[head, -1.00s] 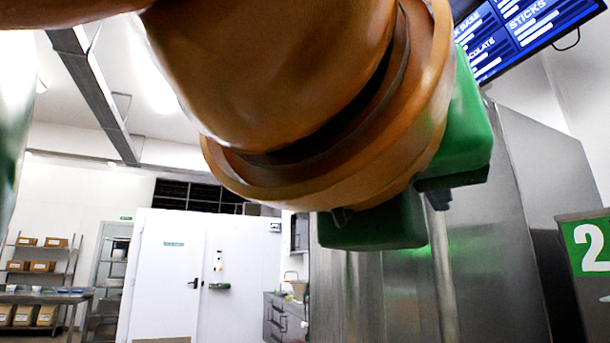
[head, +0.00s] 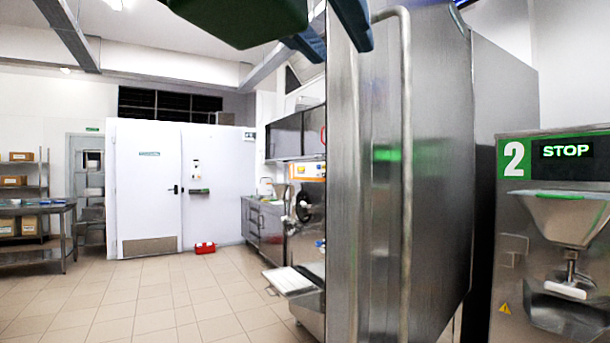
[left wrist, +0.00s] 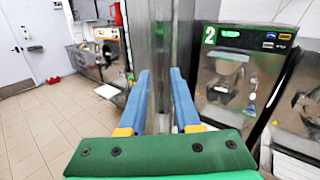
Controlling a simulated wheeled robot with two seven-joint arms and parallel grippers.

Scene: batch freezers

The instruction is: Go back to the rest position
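My left gripper (head: 340,50) shows at the top of the head view, with a green body and two blue fingers pointing down. It is in front of the tall steel cabinet (head: 437,180). In the left wrist view the same gripper (left wrist: 160,72) has its two blue fingers spread apart, with nothing held between them. The cabinet's vertical edge stands beyond the gap. I cannot tell how far the fingertips are from the steel. My right gripper is in neither view.
A batch freezer (head: 565,230) marked 2 and showing STOP stands at the right. Another machine (head: 308,215) with a white tray (head: 288,281) stands behind the cabinet. A red crate (head: 205,248) lies by the white door (head: 148,190). The tiled floor (head: 150,305) at left is open.

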